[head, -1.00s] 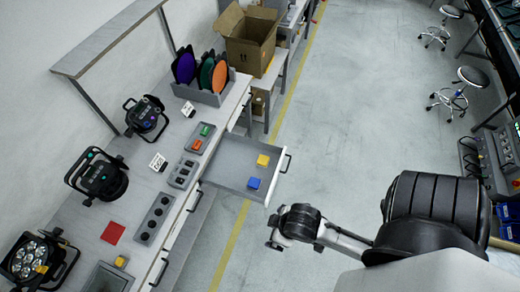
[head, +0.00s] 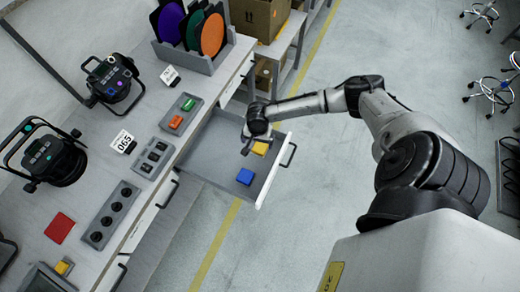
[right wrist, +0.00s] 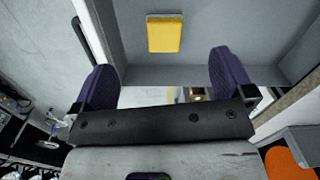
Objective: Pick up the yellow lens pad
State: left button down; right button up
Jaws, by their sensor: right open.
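The yellow lens pad (head: 260,148) lies in the open grey drawer (head: 215,165), partly covered by my right gripper in the head view. In the right wrist view the yellow pad (right wrist: 165,34) sits ahead of the fingers, roughly centred between them and apart from them. My right gripper (head: 247,143) is over the drawer, beside the pad in the head view. Its two purple-padded fingers (right wrist: 164,72) are wide apart with nothing between them. My left gripper is not in view.
A blue pad (head: 245,177) lies in the same drawer, nearer its front. Floor right of the drawer is clear.

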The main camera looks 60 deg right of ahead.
jog(key=d+f+m, duration=0.1)
jog(key=d+m, duration=0.1)
jog(key=d, duration=0.2)
jog(key=b, duration=0.2)
send_over(260, 147)
notch_tip(260, 147, down, 7)
jog(key=shift+s+a+r, duration=0.1)
jog(key=shift+s+r, duration=0.05)
jog(key=shift+r, duration=0.05)
jog(key=shift+f+b, duration=0.3)
jog(key=shift+f, duration=0.3)
jog(key=shift+f+b, duration=0.9)
jog(key=shift+f, duration=1.8)
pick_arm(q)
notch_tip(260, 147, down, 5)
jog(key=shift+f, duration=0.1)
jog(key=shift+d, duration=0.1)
pick_arm(e)
jog(key=shift+c, duration=0.4)
jog(key=c, duration=0.9)
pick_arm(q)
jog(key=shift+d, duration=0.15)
pick_arm(e)
jog(key=shift+c, duration=0.3)
jog(key=shift+r, duration=0.1)
